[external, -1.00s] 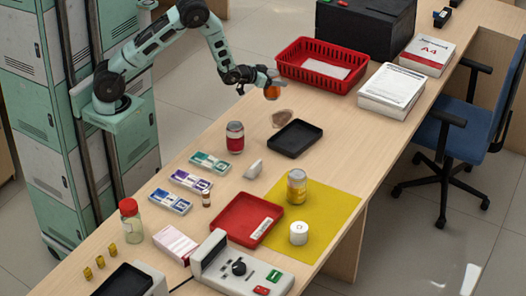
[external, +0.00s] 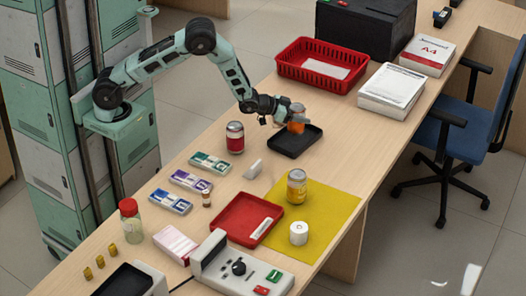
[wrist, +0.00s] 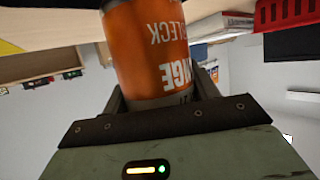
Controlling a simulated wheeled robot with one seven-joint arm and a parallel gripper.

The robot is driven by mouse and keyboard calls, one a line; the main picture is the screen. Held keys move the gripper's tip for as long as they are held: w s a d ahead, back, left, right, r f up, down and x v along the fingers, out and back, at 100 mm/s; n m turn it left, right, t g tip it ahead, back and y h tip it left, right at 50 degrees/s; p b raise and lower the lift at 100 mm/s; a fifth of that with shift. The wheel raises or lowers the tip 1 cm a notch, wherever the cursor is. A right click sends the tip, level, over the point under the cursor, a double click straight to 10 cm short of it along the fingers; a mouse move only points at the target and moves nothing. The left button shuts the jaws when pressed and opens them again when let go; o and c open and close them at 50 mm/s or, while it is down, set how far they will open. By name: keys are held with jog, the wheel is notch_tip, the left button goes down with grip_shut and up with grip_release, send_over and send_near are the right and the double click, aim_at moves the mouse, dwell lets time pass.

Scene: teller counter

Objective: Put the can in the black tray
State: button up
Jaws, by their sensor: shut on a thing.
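My gripper (external: 284,117) is shut on an orange can (external: 296,124), which also fills the middle of the wrist view (wrist: 152,50). The can has a silver end and pale lettering. In the external view it is over or just at the black tray (external: 290,143); I cannot tell whether its bottom touches the tray. The black tray is shallow and no other thing shows in it. A red can (external: 235,138) stands to the left of the tray. A yellow can (external: 297,187) stands on the yellow mat.
A red basket (external: 318,66) with a paper in it and paper stacks (external: 392,91) lie behind. A red tray (external: 247,218), yellow mat (external: 336,209), white roll (external: 299,233) and small coin trays (external: 190,180) are nearer. A grey-white block (external: 252,169) lies in front of the black tray.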

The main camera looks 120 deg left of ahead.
jog(key=shift+f, duration=1.8)
jog(key=shift+f, duration=0.2)
jog(key=o, duration=1.2)
jog(key=shift+r, duration=0.15)
